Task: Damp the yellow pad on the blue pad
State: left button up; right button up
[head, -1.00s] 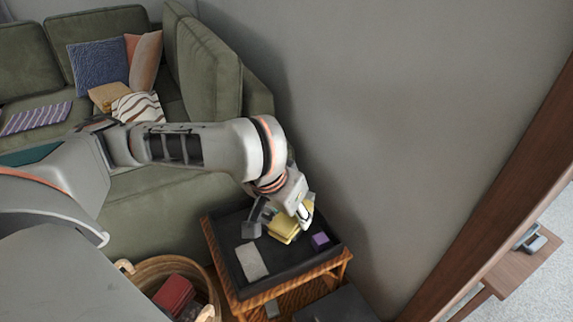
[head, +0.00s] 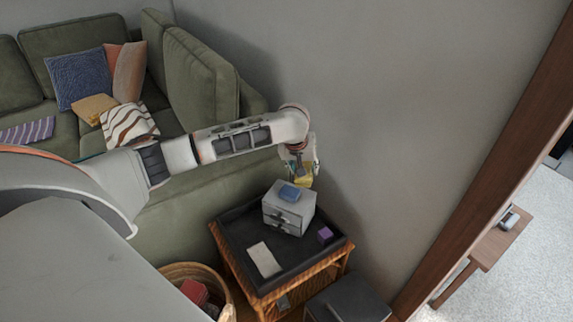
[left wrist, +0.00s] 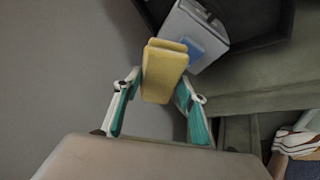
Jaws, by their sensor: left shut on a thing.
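My left gripper (head: 301,168) is shut on the yellow pad (head: 304,180) and holds it in the air, just behind and above a small grey drawer box (head: 283,217). The blue pad (head: 290,193) lies on top of that box. In the left wrist view the yellow pad (left wrist: 163,78) stands between the fingers (left wrist: 155,105) and partly overlaps the blue pad (left wrist: 190,52). A gap between the two pads shows in the head view. My right gripper is not in view.
The box stands in a black tray (head: 240,240) on a wooden side table, with a purple cube (head: 325,234) and a pale flat block (head: 264,260). A wicker basket (head: 190,270) stands front left. The wall is close behind; the green sofa (head: 200,80) is left.

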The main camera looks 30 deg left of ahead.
pick_arm(q)
jog(key=shift+n, duration=0.5)
jog(key=a+f+b, duration=0.1)
jog(key=a+f, duration=0.1)
jog(key=f, duration=0.1)
jog(key=a+f+b, duration=0.1)
jog(key=a+f, duration=0.1)
jog(key=f, duration=0.1)
jog(key=w+a+f+b, duration=0.1)
jog(key=a+f+b, duration=0.1)
jog(key=f, duration=0.1)
jog(key=shift+a+f, duration=0.1)
jog(key=shift+a, duration=0.15)
jog(key=shift+f+b, duration=0.4)
jog(key=shift+b, duration=0.1)
jog(key=shift+f+b, duration=0.35)
jog(key=shift+b, duration=0.3)
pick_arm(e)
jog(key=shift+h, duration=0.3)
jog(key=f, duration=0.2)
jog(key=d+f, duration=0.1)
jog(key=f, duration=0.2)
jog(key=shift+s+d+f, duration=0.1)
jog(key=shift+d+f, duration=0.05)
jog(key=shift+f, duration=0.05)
pick_arm(q)
jog(key=shift+w+r, duration=0.1)
jog(key=shift+r, duration=0.05)
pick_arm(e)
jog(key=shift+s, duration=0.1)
